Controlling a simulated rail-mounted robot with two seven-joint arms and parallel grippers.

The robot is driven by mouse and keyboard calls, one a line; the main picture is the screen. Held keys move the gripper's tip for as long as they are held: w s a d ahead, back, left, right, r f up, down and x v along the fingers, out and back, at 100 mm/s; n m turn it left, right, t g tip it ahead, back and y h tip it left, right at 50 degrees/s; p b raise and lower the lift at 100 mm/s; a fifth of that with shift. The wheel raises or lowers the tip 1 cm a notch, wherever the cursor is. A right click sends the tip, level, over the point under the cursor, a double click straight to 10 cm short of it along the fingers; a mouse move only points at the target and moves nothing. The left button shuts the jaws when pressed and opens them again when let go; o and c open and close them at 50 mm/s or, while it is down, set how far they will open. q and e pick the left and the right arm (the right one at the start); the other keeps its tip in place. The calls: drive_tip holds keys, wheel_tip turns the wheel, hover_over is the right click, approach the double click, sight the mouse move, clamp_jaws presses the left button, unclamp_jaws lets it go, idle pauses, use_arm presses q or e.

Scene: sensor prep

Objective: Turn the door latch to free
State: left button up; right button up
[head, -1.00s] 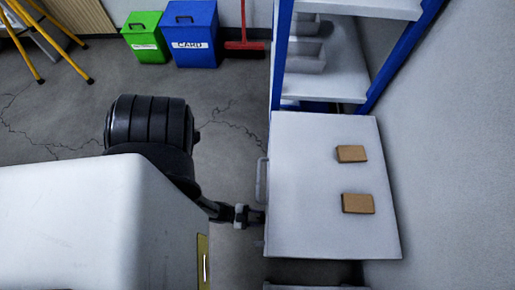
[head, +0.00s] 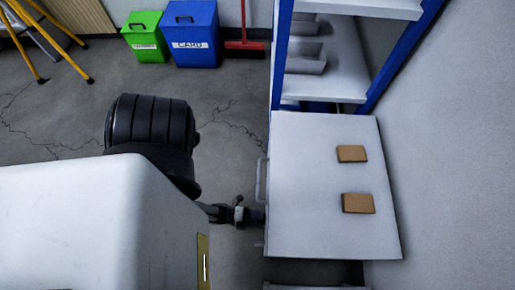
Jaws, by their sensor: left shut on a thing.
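A white cabinet (head: 310,232) stands right of centre, seen from above. A pale bar handle (head: 262,181) sticks out from its left side. My left gripper (head: 257,216) is at that same side, just below the handle in the picture. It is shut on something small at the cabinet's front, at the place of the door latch. The latch itself is hidden by the gripper and the steep view, so its angle cannot be told. My right gripper is not in view.
Two brown blocks (head: 352,153) (head: 358,203) lie on the cabinet top. A blue-framed shelf (head: 325,85) stands behind it, and a wall is close on the right. Green (head: 146,40) and blue (head: 190,35) bins and a red broom (head: 245,45) stand at the back.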

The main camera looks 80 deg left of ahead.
use_arm(q)
drive_tip(key=m, duration=0.5)
drive_tip(key=shift+f, duration=0.1)
idle(0.6)
drive_tip(key=o, duration=0.9)
drive_tip(key=shift+s, duration=0.1)
drive_tip(key=v, duration=1.3)
drive_tip(key=shift+s+d+p, duration=0.15)
drive_tip(key=shift+s+p, duration=0.15)
drive_tip(key=shift+s, duration=0.1)
